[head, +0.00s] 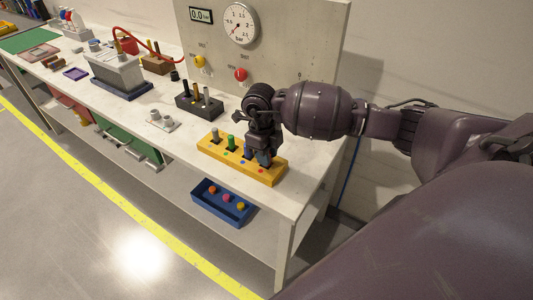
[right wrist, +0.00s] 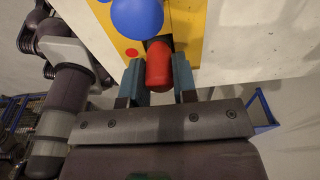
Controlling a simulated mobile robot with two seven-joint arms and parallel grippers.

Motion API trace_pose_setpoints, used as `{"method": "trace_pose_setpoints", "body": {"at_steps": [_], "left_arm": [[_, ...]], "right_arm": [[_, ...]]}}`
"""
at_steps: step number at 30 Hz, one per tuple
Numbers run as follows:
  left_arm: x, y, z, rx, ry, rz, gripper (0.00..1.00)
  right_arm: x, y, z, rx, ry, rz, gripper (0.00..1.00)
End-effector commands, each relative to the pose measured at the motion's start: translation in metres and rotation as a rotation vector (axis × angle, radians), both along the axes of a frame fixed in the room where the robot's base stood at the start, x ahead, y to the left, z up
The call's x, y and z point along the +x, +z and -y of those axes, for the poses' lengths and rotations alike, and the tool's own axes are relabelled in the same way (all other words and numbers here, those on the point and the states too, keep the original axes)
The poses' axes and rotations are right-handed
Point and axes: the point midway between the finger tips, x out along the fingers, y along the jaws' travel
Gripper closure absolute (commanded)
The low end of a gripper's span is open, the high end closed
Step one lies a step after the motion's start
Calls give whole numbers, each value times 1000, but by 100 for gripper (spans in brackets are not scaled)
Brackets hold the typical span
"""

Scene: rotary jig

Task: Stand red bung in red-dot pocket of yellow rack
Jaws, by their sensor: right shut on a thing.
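The yellow rack (head: 215,151) lies near the front edge of the bench. A grey bung (head: 214,137) and a green bung (head: 231,142) stand in its left part. Coloured dots run along its front face, with the red dot (head: 261,170) near the right end; it also shows in the right wrist view (right wrist: 131,52). My right gripper (head: 260,158) is over the rack's right part. In the right wrist view it is shut on the red bung (right wrist: 158,66), beside a blue round-topped bung (right wrist: 137,15). I cannot tell how deep the red bung sits. My left gripper is out of view.
A black block with pegs (head: 186,104) stands behind the rack, below the gauge panel (head: 285,60). A small white plate with two cups (head: 161,121) lies to the left. A blue tray of coloured balls (head: 208,199) is lower down, in front.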

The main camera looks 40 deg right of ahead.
Motion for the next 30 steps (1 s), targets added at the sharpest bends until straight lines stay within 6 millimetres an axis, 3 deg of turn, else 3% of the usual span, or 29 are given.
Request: {"method": "trace_pose_setpoints", "body": {"at_steps": [9,10,15,24,30], "left_arm": [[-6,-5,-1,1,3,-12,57],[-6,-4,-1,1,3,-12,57],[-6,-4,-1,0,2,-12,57],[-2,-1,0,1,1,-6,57],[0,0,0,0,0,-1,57]], "right_arm": [[0,-2,0,-1,0,0,100],[0,-2,0,-1,0,0,70],[0,-1,0,-1,0,1,48],[0,2,0,-1,0,1,48],[4,23,0,-2,1,4,48]]}}
